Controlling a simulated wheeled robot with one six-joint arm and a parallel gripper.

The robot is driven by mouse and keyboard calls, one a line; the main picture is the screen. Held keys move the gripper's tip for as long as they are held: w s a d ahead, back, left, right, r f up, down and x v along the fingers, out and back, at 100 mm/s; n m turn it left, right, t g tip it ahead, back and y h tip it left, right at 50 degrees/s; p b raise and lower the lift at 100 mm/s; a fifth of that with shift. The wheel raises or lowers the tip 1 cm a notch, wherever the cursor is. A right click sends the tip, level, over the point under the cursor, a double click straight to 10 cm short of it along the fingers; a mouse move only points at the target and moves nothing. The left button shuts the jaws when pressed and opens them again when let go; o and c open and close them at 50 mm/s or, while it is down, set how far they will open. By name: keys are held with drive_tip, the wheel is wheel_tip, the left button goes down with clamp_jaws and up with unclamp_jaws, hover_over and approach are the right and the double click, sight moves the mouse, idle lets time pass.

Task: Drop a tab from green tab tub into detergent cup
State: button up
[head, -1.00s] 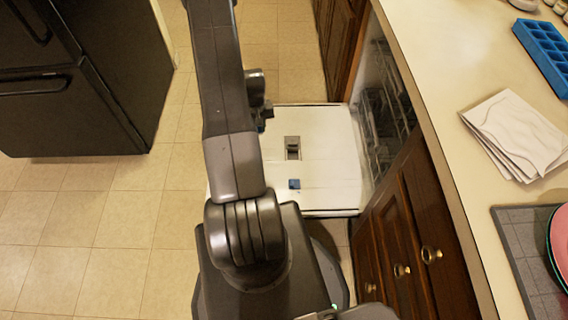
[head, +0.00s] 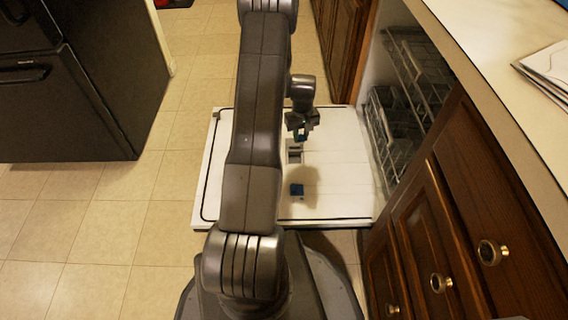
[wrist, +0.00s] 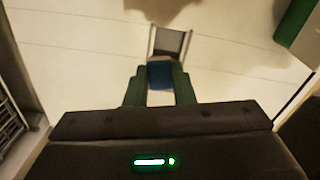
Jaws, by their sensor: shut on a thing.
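My gripper (head: 302,136) is above the open white dishwasher door, close to the detergent cup. In the wrist view, my gripper (wrist: 159,88) is shut on a small blue tab (wrist: 160,75), held between its green-tinted fingers. The detergent cup (head: 294,155) is a small grey recess in the door, partly hidden by my gripper in the head view. It also shows in the wrist view (wrist: 171,41), just beyond the tab. The tab looks apart from it, but the height is hard to tell.
Dish racks (head: 395,125) stand inside at the right. Wooden drawers (head: 450,240) and the counter edge lie right. A dark fridge (head: 75,100) stands left. The tiled floor (head: 110,215) is clear.

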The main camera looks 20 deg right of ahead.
wheel_tip(320, 180, down, 6)
drive_tip(key=b, duration=0.3)
drive_tip(key=shift+r, duration=0.1)
drive_tip(key=o, duration=1)
drive_tip(key=shift+o, duration=0.2)
wheel_tip(320, 180, up, 14)
drive_tip(key=p, duration=0.4)
drive_tip(key=shift+p, duration=0.3)
